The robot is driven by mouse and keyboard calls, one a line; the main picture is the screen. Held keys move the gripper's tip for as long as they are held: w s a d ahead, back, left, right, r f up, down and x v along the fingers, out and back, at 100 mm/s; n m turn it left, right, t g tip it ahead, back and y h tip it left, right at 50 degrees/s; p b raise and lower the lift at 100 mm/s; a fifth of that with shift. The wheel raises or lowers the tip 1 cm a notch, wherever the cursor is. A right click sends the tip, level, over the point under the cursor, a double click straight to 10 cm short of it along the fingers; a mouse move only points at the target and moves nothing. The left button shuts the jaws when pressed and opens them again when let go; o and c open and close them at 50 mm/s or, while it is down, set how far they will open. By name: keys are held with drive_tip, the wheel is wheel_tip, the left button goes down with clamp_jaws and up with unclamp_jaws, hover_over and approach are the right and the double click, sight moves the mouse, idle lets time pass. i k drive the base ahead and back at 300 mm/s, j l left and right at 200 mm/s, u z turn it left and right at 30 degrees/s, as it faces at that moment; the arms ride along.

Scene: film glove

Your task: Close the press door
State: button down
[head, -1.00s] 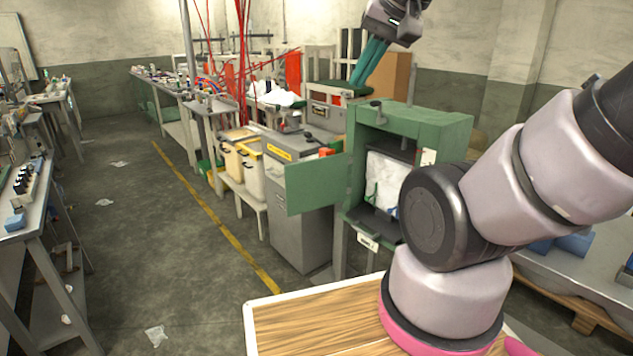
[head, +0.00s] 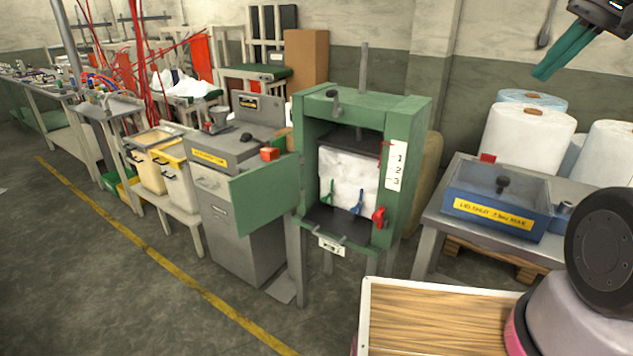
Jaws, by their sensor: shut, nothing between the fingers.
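The green press (head: 418,130) stands in the middle of the head view, with a white bale of film (head: 347,180) inside its chamber. Its green door (head: 262,196) hangs wide open, swung out to the left of the chamber. A red handle (head: 379,216) shows at the lower right of the frame. My gripper (head: 545,72), with teal fingers, is at the top right, raised and well to the right of the press. Its fingers lie together with nothing between them. It is apart from the door.
A grey cabinet (head: 238,238) stands behind and left of the open door. A blue box (head: 497,203) sits on a metal table right of the press, with white rolls (head: 527,140) behind. My wooden-topped base is at the bottom. The floor at left front is clear.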

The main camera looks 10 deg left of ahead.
sight(260, 195)
drive_tip(key=i+j+z, duration=0.1)
drive_tip(key=j+z, duration=0.3)
drive_tip(key=j, duration=0.45)
drive_tip(key=j+z, duration=0.4)
drive_tip(key=j, duration=0.45)
drive_tip(key=k+j+z, duration=0.15)
drive_tip(key=j+z, duration=0.25)
drive_tip(key=j, duration=0.5)
drive_tip(key=k+j, duration=0.1)
drive_tip(key=j, duration=0.75)
drive_tip(key=k+j, duration=0.15)
drive_tip(key=j, duration=0.3)
drive_tip(key=k+j, duration=0.1)
drive_tip(key=j, duration=0.75)
drive_tip(key=k+l, duration=0.1)
drive_tip(key=l, duration=0.2)
drive_tip(key=k+l+z, duration=0.1)
drive_tip(key=l, duration=0.2)
